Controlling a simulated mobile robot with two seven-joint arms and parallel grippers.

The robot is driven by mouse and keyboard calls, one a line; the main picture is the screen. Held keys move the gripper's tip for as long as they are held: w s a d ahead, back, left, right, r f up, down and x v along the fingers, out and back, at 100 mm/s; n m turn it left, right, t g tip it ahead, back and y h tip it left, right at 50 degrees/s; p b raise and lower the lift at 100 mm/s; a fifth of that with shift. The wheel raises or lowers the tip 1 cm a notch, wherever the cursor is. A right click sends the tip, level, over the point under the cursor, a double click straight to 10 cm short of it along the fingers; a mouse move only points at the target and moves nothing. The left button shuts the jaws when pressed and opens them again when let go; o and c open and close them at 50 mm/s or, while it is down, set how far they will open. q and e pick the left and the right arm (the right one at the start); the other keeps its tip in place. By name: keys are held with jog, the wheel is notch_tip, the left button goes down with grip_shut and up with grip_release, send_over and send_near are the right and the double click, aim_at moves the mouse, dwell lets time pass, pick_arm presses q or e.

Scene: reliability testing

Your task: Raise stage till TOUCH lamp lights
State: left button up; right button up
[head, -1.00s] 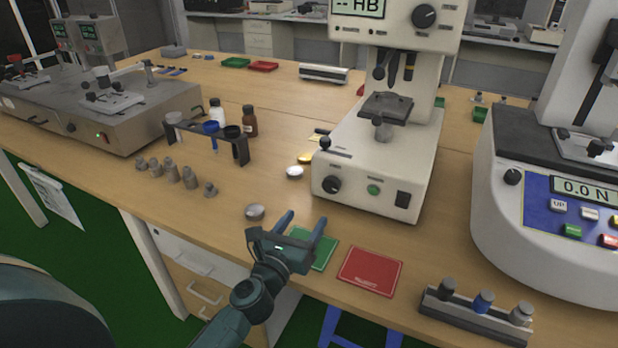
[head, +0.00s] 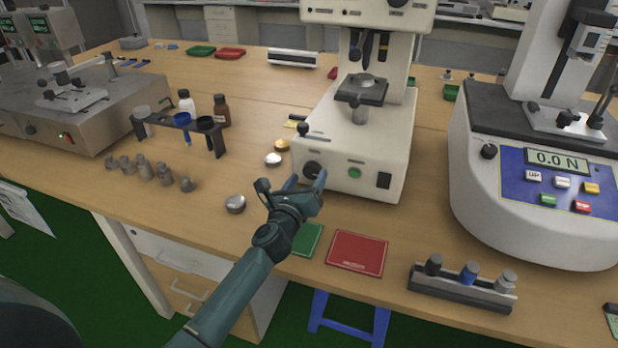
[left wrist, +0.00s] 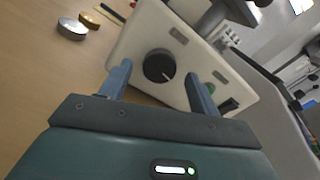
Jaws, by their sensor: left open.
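The cream hardness tester (head: 365,140) stands at the middle of the bench. Its stage (head: 361,90) is a dark plate on a post, with a silvery disc (head: 366,79) on top, below the indenter and lens. A black round knob (head: 313,170) is at the left of its base front; it also shows in the left wrist view (left wrist: 158,66). My left gripper (head: 307,181) is open, its fingers pointing at the knob, one on each side of it in the left wrist view (left wrist: 157,72). I cannot tell if they touch it. No TOUCH lamp can be made out. My right gripper is not in view.
A green button (head: 354,173) and black switch (head: 384,180) sit right of the knob. Metal discs (head: 235,204) lie to the left. A red mat (head: 357,253) and green mat (head: 307,240) lie in front. A force tester (head: 540,190) stands to the right.

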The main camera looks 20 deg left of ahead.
pick_arm(q)
jog(key=shift+w, duration=1.1)
jog(key=c, duration=1)
